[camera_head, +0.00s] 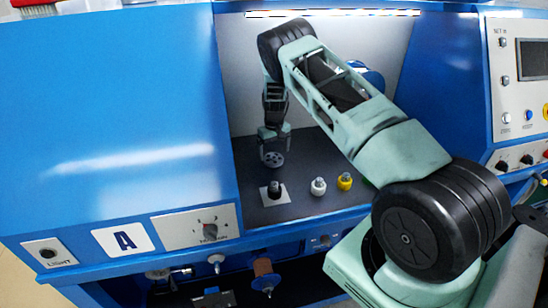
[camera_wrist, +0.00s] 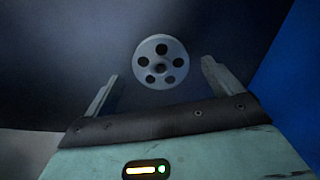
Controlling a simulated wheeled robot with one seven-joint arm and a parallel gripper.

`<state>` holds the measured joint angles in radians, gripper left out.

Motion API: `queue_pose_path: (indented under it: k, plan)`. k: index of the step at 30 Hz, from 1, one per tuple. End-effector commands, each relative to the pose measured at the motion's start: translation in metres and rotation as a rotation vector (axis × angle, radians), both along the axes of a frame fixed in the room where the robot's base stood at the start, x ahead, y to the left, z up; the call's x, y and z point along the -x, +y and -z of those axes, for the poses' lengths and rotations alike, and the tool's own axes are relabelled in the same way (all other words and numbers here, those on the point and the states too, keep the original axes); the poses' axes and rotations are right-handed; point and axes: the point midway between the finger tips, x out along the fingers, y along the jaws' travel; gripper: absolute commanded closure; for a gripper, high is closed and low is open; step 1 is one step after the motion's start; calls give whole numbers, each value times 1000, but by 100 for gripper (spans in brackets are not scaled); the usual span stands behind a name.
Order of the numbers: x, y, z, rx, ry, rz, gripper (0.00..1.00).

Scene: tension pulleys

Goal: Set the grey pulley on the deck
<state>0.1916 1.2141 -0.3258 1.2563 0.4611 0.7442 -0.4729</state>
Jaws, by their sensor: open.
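The grey pulley (camera_head: 274,159) is a round light-grey disc with a ring of dark holes, at the back left of the dark deck (camera_head: 296,206). It also shows in the wrist view (camera_wrist: 160,61), its face towards the camera. My gripper (camera_head: 274,146) is right above it, pointing down. In the wrist view my open gripper (camera_wrist: 160,72) has one finger on each side of the pulley, with a gap on both sides. I cannot tell for certain whether the pulley rests flat on the deck.
A black knob on a white plate (camera_head: 275,194), a white knob (camera_head: 318,186) and a yellow knob (camera_head: 344,181) stand in front of the pulley. Blue cabinet walls (camera_head: 110,120) enclose the recess. A dial panel (camera_head: 198,227) and a brown spool (camera_head: 263,269) are lower down.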

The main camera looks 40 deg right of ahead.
Motion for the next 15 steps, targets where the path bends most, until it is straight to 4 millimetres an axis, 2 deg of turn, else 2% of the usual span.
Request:
queue_pose_path:
  k: [9, 15]
  plan:
    - [-1, 0, -64, 1, -4, 1, 8]
    - [0, 0, -87, 0, -2, 0, 8]
